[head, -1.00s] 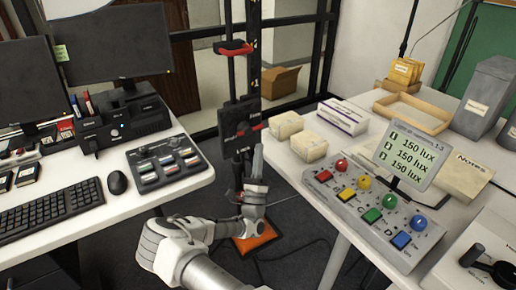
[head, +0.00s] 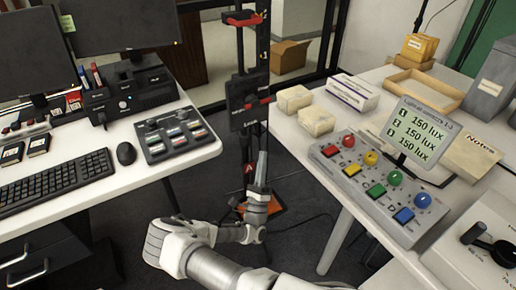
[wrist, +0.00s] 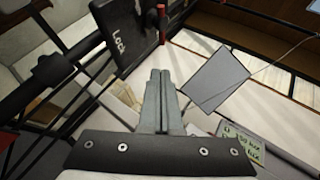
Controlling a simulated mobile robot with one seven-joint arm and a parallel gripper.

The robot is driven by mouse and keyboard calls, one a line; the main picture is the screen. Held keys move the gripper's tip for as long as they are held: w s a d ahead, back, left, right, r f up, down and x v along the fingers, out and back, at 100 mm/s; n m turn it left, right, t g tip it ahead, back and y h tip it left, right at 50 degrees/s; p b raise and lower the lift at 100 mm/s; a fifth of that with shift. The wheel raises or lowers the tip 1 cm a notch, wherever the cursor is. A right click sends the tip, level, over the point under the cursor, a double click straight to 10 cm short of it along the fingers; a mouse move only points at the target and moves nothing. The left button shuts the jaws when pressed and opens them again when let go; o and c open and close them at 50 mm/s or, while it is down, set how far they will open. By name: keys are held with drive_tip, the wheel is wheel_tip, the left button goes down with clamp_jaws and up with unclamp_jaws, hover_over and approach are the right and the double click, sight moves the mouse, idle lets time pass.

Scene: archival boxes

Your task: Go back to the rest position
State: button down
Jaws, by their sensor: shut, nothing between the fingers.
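My gripper (head: 262,158) is in the gap between the two desks in the head view, pointing up, just below the dark panel marked "Lock" (head: 249,100) on the upright post. In the wrist view my gripper (wrist: 160,75) has its two grey fingers together with nothing between them. The same dark panel (wrist: 130,35) shows at the upper left there, beyond the fingertips. I cannot tell how far the fingers are from it.
The left desk holds a keyboard (head: 55,183), a mouse (head: 126,153) and a switch box (head: 176,135). The right desk holds a button console (head: 378,190), a lux display (head: 418,130) and pale boxes (head: 316,120). Dark floor lies between the desks, with an orange plate (head: 272,202) there.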

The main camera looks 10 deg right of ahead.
drive_tip(key=s+d+r+m+g+h, duration=0.35)
drive_tip(key=d+m+g+h, duration=0.2)
drive_tip(key=m+g, duration=0.45)
drive_tip(key=s+d+r+m+g+h, duration=0.4)
drive_tip(key=m+g+h, duration=0.3)
drive_tip(key=m+g, duration=0.35)
drive_tip(key=s+d+r+m+g+y, duration=0.3)
drive_tip(key=s+r+m+g+y, duration=0.2)
drive_tip(key=s+m+g+y, duration=0.5)
drive_tip(key=s+a+r+m+t+y, duration=1.1)
drive_tip(key=a+r+t+y, duration=0.1)
drive_tip(key=a+r+y, duration=0.25)
wheel_tip(320, 180, up, 14)
drive_tip(key=h+p, duration=0.1)
drive_tip(key=p, duration=1.3)
drive_tip(key=shift+a, duration=0.15)
